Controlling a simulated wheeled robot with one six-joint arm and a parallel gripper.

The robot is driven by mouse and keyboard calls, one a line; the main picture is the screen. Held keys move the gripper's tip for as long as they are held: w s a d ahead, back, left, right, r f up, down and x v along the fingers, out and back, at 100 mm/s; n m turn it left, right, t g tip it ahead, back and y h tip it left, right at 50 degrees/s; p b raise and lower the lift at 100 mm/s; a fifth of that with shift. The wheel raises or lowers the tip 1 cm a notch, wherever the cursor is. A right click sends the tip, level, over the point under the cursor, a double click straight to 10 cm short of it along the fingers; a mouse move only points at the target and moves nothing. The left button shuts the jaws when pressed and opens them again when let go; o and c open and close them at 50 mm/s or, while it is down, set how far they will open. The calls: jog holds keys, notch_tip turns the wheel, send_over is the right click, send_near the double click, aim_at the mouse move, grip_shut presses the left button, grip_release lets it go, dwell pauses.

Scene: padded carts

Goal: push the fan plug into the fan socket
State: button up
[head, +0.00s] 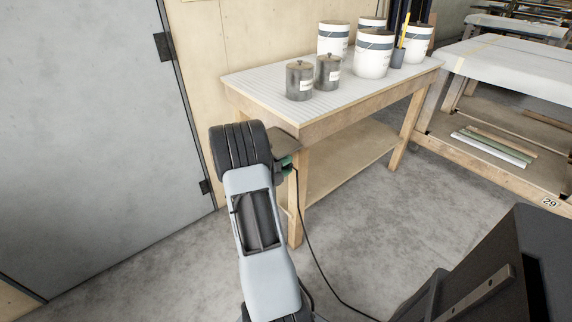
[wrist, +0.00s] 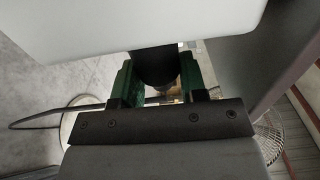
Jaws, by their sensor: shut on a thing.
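My gripper (head: 287,166) is beside the near left leg of the workbench, just below the bench top and partly hidden by my arm. In the wrist view its two green fingers (wrist: 157,84) are closed on a dark, round body, which I take to be the fan plug (wrist: 157,66). A black cable (head: 309,238) hangs from the gripper to the floor in the head view. The fan socket cannot be made out in either view. Whether the plug touches anything in front of it is hidden.
The wooden workbench (head: 312,130) carries grey tins (head: 299,82) and white buckets (head: 373,56). A grey door (head: 90,130) is at the left. A second bench (head: 520,65) stands at the right. A wire fan cage (wrist: 269,136) shows low in the wrist view.

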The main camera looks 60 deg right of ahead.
jog(key=shift+w+d, duration=0.2)
jog(key=shift+w, duration=0.4)
dwell(0.7)
jog(key=o, duration=1.1)
jog(key=p+v, duration=0.2)
jog(key=v, duration=1.1)
jog(key=shift+a, duration=0.4)
jog(key=shift+w, duration=0.1)
